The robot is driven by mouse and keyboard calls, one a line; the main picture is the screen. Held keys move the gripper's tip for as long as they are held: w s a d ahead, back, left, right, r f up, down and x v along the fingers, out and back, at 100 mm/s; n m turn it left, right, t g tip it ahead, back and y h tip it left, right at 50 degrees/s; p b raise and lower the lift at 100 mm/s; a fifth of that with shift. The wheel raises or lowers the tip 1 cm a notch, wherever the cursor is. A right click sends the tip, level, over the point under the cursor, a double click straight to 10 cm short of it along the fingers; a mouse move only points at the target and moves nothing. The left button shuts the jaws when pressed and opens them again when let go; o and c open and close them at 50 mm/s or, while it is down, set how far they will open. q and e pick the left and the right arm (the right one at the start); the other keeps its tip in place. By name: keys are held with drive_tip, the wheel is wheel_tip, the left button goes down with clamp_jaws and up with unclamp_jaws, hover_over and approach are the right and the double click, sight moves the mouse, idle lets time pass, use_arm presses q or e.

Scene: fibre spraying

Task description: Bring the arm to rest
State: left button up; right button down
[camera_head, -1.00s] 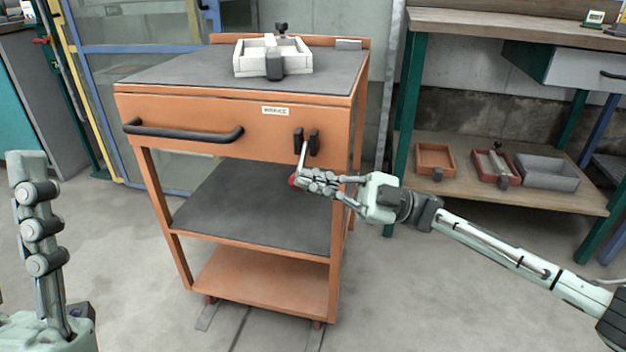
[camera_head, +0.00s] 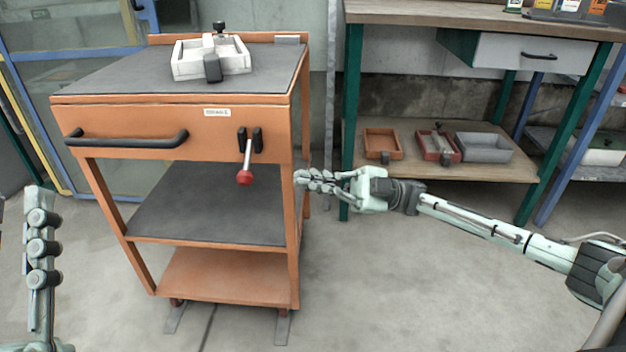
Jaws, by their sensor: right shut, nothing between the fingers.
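My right gripper (camera_head: 304,179) is shut and empty, just right of the orange cart (camera_head: 180,270), with its arm reaching in from the right. A lever with a red knob (camera_head: 245,177) hangs from a black bracket on the cart's front, pointing down. The gripper is apart from the knob, to its right. Part of my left gripper (camera_head: 38,245) stands upright at the left edge; its fingers overlap, so I cannot tell whether it is open.
A white tray (camera_head: 188,73) sits on the cart's dark top. A workbench (camera_head: 450,15) stands behind on the right, with several small trays on its lower shelf (camera_head: 510,169). The floor (camera_head: 400,290) in front of the bench is clear.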

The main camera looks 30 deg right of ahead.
drive_tip(key=shift+s+d+f, duration=0.1)
drive_tip(key=shift+d, duration=0.15)
idle(0.3)
